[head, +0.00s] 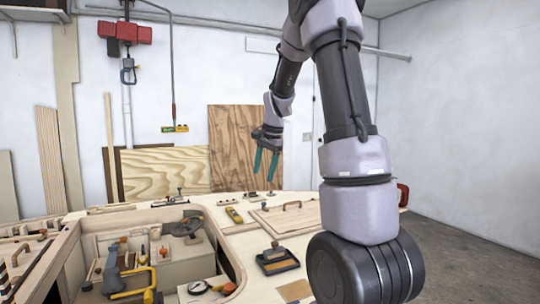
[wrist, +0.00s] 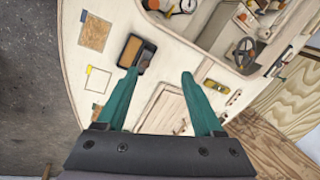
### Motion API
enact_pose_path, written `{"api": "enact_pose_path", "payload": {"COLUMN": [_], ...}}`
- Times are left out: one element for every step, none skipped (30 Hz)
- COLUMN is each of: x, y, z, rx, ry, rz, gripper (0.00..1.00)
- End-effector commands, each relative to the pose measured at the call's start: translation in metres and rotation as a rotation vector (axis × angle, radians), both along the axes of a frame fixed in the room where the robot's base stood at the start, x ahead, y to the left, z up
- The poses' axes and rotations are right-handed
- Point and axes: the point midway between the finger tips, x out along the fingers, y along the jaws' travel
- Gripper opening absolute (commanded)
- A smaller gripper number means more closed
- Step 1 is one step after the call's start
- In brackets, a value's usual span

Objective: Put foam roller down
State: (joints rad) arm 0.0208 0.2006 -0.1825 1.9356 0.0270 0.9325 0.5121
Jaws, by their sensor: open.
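A dark paint tray (head: 279,267) lies on the pale plywood deck in the head view, and it also shows in the wrist view (wrist: 147,60). What looks like the foam roller, a small piece with a brown handle (head: 274,248), rests in the tray; it also shows in the wrist view (wrist: 131,51). My gripper (head: 264,168) is open, with nothing between its teal fingers. It hangs in the air above and behind the tray. In the wrist view my gripper (wrist: 160,75) has its left fingertip overlapping the tray's lower edge in the picture.
The open cockpit (head: 140,252) at left holds a yellow clamp and other tools. Plywood sheets (head: 232,140) lean on the back wall.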

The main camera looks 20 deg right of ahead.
Motion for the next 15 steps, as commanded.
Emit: {"api": "enact_pose_path", "payload": {"x": [-0.020, -0.030, -0.045, -0.057, -0.069, -0.084, -0.097, -0.109, -0.125, -0.138, -0.150, -0.167, -0.179, -0.191, -0.205], "y": [0.010, 0.016, 0.023, 0.028, 0.033, 0.040, 0.045, 0.050, 0.056, 0.060, 0.064, 0.070, 0.074, 0.077, 0.081], "z": [0.023, 0.033, 0.046, 0.055, 0.063, 0.073, 0.080, 0.086, 0.094, 0.098, 0.102, 0.107, 0.109, 0.111, 0.112], "rx": [-0.003, -0.006, -0.011, -0.016, -0.023, -0.032, -0.040, -0.049, -0.062, -0.073, -0.085, -0.102, -0.116, -0.129, -0.148], "ry": [-0.041, -0.061, -0.088, -0.107, -0.128, -0.154, -0.175, -0.195, -0.221, -0.241, -0.261, -0.287, -0.306, -0.324, -0.347], "rz": [0.049, 0.079, 0.119, 0.149, 0.180, 0.220, 0.250, 0.280, 0.320, 0.351, 0.380, 0.420, 0.449, 0.477, 0.513], "gripper": [0.69, 0.69, 0.69, 0.69, 0.69, 0.69, 0.69, 0.69, 0.69, 0.69, 0.69, 0.69, 0.69, 0.69, 0.69]}}
